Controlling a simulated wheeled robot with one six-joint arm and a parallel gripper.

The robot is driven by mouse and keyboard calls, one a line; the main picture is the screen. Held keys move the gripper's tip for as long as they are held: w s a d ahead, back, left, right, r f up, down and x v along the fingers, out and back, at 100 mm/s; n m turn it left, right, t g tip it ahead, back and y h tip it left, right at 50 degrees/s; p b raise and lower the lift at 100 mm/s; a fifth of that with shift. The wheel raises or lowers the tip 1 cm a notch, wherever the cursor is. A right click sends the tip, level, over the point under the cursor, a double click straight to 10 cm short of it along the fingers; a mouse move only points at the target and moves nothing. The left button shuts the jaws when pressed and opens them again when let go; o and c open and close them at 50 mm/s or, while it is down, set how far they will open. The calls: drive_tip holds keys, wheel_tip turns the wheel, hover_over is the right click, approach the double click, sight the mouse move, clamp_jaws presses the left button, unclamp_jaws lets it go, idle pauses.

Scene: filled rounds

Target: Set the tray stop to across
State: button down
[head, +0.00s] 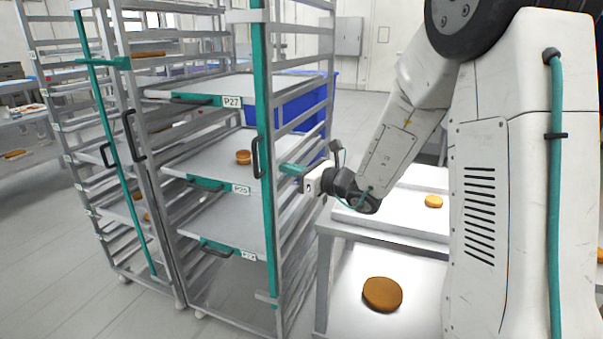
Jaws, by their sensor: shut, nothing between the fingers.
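A tall teal bar (265,200) runs upright along the right front post of the nearer rack, with a black handle (257,157) on it. It stands at the side of the tray fronts, not over their middle. Another teal bar (119,170) runs down the front of the left rack, with a short teal crosspiece (103,62) near its top. I cannot tell for sure which bar is the tray stop. My gripper (283,169) is shut and empty, with its teal fingers pointing left, just right of the nearer bar. I cannot tell whether they touch.
The nearer rack holds trays with teal fronts labelled P27 (232,102) and P25 (241,189), plus a lower one. A brown round (243,157) lies on the middle tray. A blue bin (300,112) stands behind. At right, a table (345,290) carries brown rounds (382,294).

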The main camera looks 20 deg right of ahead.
sight(267, 163)
drive_tip(key=x, duration=0.7)
drive_tip(key=shift+w+a, duration=0.2)
drive_tip(key=shift+w, duration=0.05)
